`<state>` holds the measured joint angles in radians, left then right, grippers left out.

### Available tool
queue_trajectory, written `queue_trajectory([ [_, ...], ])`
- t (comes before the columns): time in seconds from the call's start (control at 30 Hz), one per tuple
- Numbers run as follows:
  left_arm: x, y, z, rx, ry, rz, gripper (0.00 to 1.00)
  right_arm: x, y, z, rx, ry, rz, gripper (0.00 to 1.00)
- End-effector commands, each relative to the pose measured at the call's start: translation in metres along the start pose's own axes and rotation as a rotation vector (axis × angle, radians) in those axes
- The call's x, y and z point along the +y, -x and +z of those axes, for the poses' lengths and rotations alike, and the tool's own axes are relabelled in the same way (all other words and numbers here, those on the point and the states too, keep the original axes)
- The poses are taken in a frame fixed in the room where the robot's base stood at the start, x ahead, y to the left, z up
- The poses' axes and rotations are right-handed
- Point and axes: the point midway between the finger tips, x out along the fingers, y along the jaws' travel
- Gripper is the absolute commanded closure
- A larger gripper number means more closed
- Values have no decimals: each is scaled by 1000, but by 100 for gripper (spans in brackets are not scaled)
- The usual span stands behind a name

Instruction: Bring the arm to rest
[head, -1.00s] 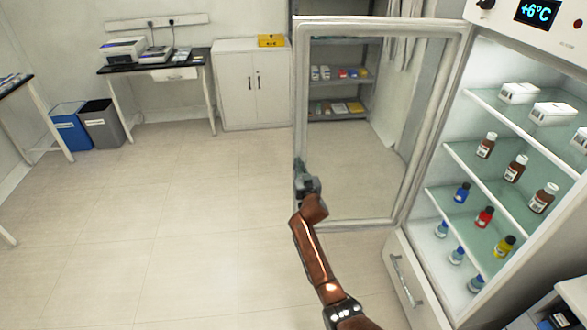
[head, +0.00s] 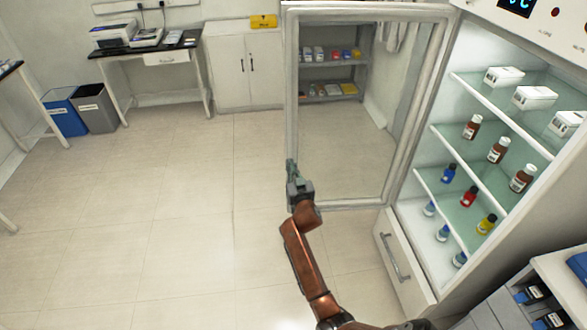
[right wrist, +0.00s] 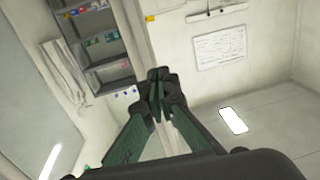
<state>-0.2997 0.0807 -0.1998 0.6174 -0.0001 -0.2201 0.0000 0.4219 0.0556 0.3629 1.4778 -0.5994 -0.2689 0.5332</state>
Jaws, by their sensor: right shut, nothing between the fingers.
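My right gripper (head: 292,175) is at the free left edge of the open glass door (head: 288,110) of the fridge (head: 437,207). In the right wrist view the fingertips of my right gripper (right wrist: 158,85) are together with nothing between them. A pale vertical strip, likely the door's edge, passes behind the fingers there; whether they touch it I cannot tell. My copper-coloured right arm reaches up from the bottom of the head view. My left gripper is not in view.
The fridge shelves hold white boxes (head: 534,97), brown bottles (head: 498,150) and small coloured bottles (head: 469,196). A lab bench (head: 150,48), bins (head: 93,108) and a white cabinet (head: 234,65) stand at the back. The floor (head: 150,210) on the left is clear.

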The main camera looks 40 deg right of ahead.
Motion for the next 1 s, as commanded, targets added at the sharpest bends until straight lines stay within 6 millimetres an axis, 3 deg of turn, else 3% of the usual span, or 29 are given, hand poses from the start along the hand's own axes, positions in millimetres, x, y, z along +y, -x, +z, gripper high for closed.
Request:
queue_trajectory([
  [0.2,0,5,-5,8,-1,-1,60,-3,22,0,-1,0,1,100],
  [0.43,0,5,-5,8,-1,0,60,-2,26,2,-3,1,2,100],
  [0.57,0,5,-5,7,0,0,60,-6,28,28,-43,14,-11,100],
  [0.67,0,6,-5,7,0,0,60,-13,36,78,-118,41,-38,100],
  [0.77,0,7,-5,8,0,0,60,-20,54,146,-221,76,-74,100],
  [1.0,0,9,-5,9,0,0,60,-25,126,307,-473,156,-156,100],
])
